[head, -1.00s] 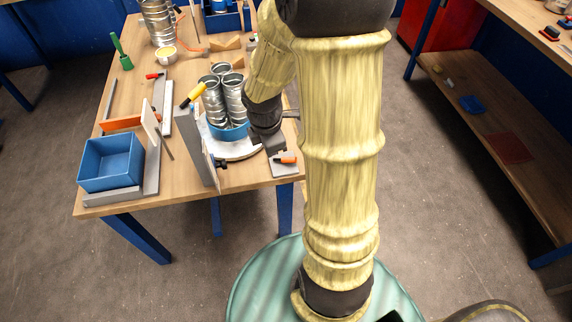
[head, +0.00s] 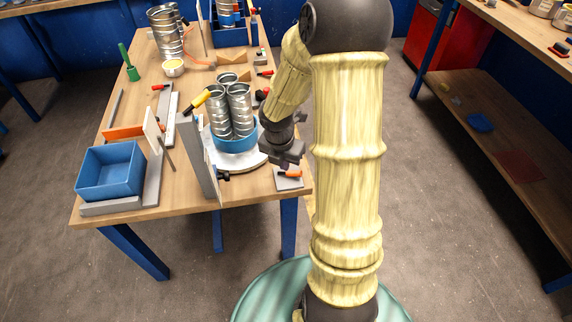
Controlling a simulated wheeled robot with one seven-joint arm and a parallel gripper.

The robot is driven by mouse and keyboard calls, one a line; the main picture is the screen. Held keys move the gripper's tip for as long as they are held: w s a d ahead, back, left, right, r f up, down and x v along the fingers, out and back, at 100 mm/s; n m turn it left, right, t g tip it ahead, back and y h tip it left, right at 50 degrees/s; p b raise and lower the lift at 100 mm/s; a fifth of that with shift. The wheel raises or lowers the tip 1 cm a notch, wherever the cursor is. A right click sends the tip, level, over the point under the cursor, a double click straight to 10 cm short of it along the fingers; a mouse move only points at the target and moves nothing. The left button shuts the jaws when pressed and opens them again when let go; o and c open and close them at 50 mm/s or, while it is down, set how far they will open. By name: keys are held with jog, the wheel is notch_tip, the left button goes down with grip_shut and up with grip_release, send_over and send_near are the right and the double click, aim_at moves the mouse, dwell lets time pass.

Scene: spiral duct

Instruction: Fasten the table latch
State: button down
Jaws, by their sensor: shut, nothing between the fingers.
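The likely table latch is a small grey plate with an orange handle (head: 290,174) at the front right edge of the table. Its handle lies about flat across the plate; whether it is fastened cannot be told. My gripper (head: 284,158) is just behind and above the latch in the picture, apart from the handle as far as I can see. It is dark and shut, with nothing held. The arm hides part of the table behind it. A white round turntable (head: 245,162) beside the gripper carries a blue ring holder (head: 234,144) with several metal duct pieces (head: 238,105).
A grey upright plate (head: 190,150) with a yellow handle (head: 201,99) stands left of the turntable. A blue bin (head: 110,170) sits at the front left. Other red-handled pieces (head: 161,87) lie farther back. Clear floor lies right of the table.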

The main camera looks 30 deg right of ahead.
jog(key=b, duration=0.3)
send_over(294, 173)
jog(key=s+a, duration=0.3)
jog(key=a, duration=0.2)
notch_tip(294, 173, down, 8)
jog(key=d+f, duration=0.1)
jog(key=w+d, duration=0.1)
jog(key=shift+w+d+f, duration=0.2)
jog(key=shift+d+f, duration=0.15)
jog(key=shift+w+d+f, duration=0.25)
jog(key=shift+w+d, duration=0.05)
jog(key=shift+d, duration=0.05)
